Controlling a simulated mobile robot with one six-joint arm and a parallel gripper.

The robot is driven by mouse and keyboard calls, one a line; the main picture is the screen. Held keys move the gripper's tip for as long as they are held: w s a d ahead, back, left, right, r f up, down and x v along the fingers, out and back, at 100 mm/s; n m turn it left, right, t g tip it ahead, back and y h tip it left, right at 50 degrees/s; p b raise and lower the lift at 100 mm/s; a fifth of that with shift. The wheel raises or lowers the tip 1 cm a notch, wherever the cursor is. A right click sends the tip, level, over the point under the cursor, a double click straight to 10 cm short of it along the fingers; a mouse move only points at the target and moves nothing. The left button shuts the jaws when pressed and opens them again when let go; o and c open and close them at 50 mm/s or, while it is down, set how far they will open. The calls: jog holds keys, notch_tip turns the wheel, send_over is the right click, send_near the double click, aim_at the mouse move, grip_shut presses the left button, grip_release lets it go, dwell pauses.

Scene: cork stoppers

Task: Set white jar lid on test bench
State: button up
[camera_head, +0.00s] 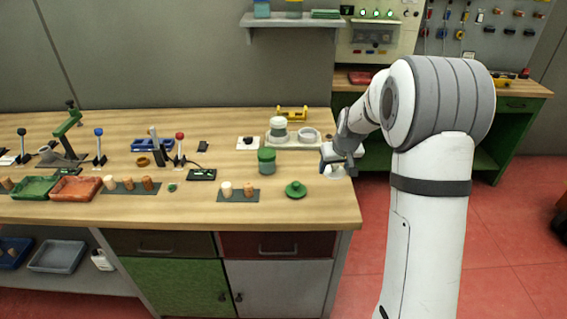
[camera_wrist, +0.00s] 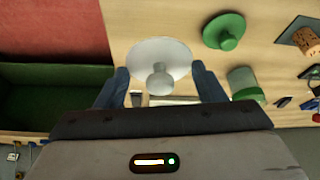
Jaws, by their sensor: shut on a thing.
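The white jar lid (camera_wrist: 150,52) is a round disc with a knob. My gripper (camera_wrist: 160,75) is shut on it, one finger at each side of the knob. In the head view my gripper (camera_head: 338,160) is at the right end of the long wooden workbench (camera_head: 300,215), with the white lid (camera_head: 336,173) below it. I cannot tell whether the lid touches the bench top. A second wooden bench (camera_head: 520,88) with a panel above it stands behind on the right. No label shows which bench is the test bench.
A white tray (camera_head: 294,143) with a jar is behind. Red floor (camera_head: 490,240) lies past the bench's right edge.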

aim_at(327, 190)
jog(key=shift+w+a+n+y+b, duration=0.15)
jog(key=shift+w+n+y+b, duration=0.2)
jog(key=shift+w+b, duration=0.65)
notch_tip(327, 190, down, 9)
jog(key=shift+w+f+p, duration=0.1)
jog(key=shift+f+p, duration=0.1)
jog(key=shift+p, duration=0.4)
jog(key=shift+f, duration=0.2)
jog(key=o, duration=1)
jog(key=shift+r, duration=0.1)
jog(key=shift+r, duration=0.1)
